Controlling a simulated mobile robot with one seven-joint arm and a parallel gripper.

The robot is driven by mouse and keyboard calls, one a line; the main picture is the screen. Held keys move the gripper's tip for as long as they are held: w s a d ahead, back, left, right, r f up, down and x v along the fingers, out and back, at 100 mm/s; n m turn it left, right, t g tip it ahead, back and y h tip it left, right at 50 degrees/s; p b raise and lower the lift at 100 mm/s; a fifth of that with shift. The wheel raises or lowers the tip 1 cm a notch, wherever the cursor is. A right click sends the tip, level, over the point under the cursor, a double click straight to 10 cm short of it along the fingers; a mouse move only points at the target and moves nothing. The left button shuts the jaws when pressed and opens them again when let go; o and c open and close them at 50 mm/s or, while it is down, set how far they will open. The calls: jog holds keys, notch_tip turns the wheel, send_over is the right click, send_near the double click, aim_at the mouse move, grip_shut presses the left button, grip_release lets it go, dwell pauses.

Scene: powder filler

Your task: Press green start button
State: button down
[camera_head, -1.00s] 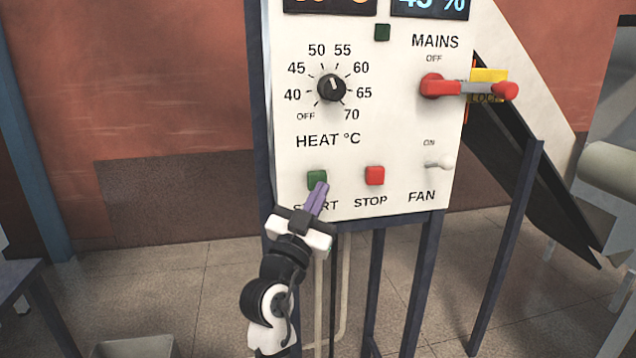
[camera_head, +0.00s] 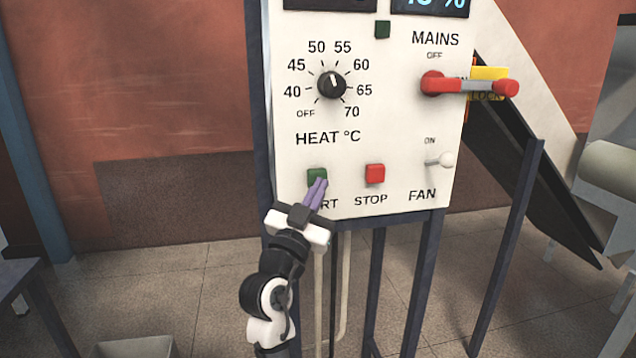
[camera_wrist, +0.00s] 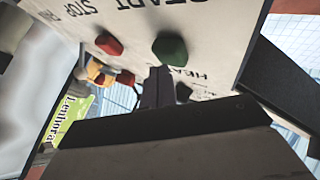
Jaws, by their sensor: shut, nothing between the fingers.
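The green start button (camera_head: 316,175) is on the lower left of the white control panel (camera_head: 400,130). It also shows in the wrist view (camera_wrist: 169,49). My gripper (camera_head: 318,183) is shut and empty, its purple fingers pointing up at the panel. In the head view the fingertips overlap the lower right part of the green button. In the wrist view the fingertips (camera_wrist: 158,72) appear just beside the button's edge. I cannot tell whether they touch it. The fingers hide part of the START label.
The red STOP button (camera_head: 375,174) is just right of the green one. The heat knob (camera_head: 332,85) is above, the white fan switch (camera_head: 441,160) and red mains handle (camera_head: 468,86) farther right. Dark frame legs (camera_head: 428,270) stand below the panel.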

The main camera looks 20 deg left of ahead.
jog(key=shift+w+a+b, duration=0.3)
jog(key=shift+w+b, duration=0.1)
jog(key=shift+w, duration=0.05)
dwell(0.7)
dwell(0.4)
jog(key=shift+s+d, duration=0.55)
jog(key=shift+s, duration=0.25)
jog(key=shift+s+d, duration=0.75)
jog(key=shift+s, duration=0.3)
jog(key=shift+s+d, duration=0.7)
jog(key=shift+s, duration=0.3)
